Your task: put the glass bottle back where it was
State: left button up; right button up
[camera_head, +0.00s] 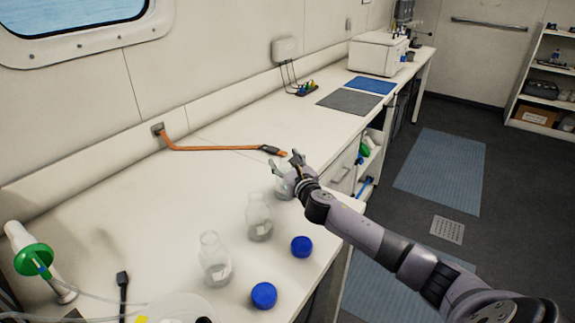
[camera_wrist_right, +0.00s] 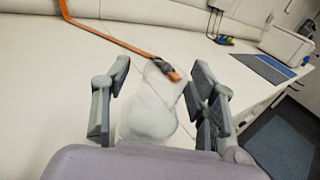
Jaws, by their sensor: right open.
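Three clear glass bottles stand in a row on the white bench. One bottle (camera_head: 215,262) is nearest, a second bottle (camera_head: 259,220) is behind it, and a third bottle (camera_head: 281,184) is farthest, partly hidden by my right gripper (camera_head: 285,161). In the right wrist view, the third bottle (camera_wrist_right: 148,112) stands between the two spread fingers of the gripper (camera_wrist_right: 160,75), with space visible on its right side. The gripper is open. Its palm hides the bottle's lower part, so contact is not clear. My left gripper is out of view.
Two blue caps (camera_head: 301,247) (camera_head: 264,295) lie beside the bottles. An orange cable (camera_head: 210,148) with a dark end lies behind the gripper. A green-and-white item (camera_head: 36,260) stands at left. Bench space left of the bottles is clear. The bench's front edge runs close to my right arm.

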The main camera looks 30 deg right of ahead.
jog(key=b+v, duration=0.1)
jog(key=v, duration=1.1)
jog(key=shift+f, duration=0.1)
